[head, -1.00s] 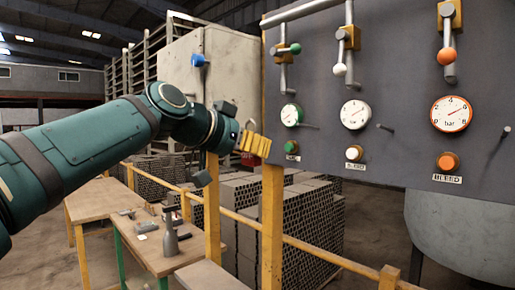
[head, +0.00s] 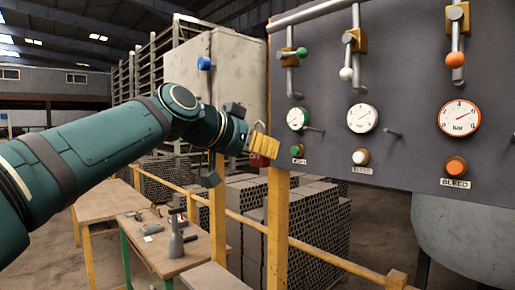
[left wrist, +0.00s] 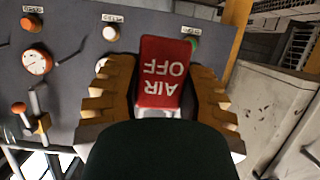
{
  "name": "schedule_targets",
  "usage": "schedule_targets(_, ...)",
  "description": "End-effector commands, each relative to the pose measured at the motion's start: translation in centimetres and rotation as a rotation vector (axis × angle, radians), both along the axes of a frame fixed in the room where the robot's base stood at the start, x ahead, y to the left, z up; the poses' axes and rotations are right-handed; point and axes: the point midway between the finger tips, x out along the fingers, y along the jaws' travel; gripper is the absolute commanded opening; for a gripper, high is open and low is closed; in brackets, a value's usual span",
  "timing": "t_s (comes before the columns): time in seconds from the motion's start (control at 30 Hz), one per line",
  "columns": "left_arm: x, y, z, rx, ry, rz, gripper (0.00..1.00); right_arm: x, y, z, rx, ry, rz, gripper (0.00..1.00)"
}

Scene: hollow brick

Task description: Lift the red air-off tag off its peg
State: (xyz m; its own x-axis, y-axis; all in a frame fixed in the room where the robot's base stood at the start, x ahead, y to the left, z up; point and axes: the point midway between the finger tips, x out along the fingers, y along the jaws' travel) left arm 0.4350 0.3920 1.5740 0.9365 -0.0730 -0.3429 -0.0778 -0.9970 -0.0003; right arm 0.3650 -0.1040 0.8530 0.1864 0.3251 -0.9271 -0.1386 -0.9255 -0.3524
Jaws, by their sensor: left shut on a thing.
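The red tag (left wrist: 165,72) reads AIR OFF, upside down in the left wrist view. It sits between the two yellow fingers of my left gripper (left wrist: 165,95), which is shut on it. In the head view my left gripper (head: 262,146) is at the left edge of the grey panel, and only a sliver of red shows below its fingers. A small grey loop shows above the fingers. Thin pegs stick out of the panel, one beside the green gauge (head: 315,129) and one further right (head: 392,132). I cannot see a peg through the tag. My right gripper is out of view.
The panel (head: 410,85) carries valves, gauges and buttons, including an orange BLEED button (head: 455,166). A yellow post (head: 278,230) and rail stand below my left gripper. A workbench (head: 165,255) with a grey bottle is at lower left, and stacked hollow bricks (head: 325,215) are behind the rail.

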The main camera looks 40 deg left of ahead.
Motion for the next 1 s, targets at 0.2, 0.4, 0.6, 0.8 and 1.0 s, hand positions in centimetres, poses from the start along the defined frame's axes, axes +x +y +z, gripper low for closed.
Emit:
schedule_targets(0.2,1.0,-0.1,0.1,-0.001,0.0,-0.002,0.11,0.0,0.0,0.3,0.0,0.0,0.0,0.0)
schedule_targets(0.4,2.0,-0.2,0.0,-0.001,0.0,-0.002,0.11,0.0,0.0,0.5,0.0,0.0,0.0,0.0)
schedule_targets(0.6,2.8,-0.2,0.1,0.001,0.0,-0.001,0.11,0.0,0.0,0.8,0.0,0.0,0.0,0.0)
schedule_targets(0.8,3.7,-0.3,0.1,0.0,0.0,0.0,0.11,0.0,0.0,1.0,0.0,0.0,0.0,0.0)
schedule_targets(1.0,4.6,-0.4,0.1,0.0,0.0,-0.001,0.11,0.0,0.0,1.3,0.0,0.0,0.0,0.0)
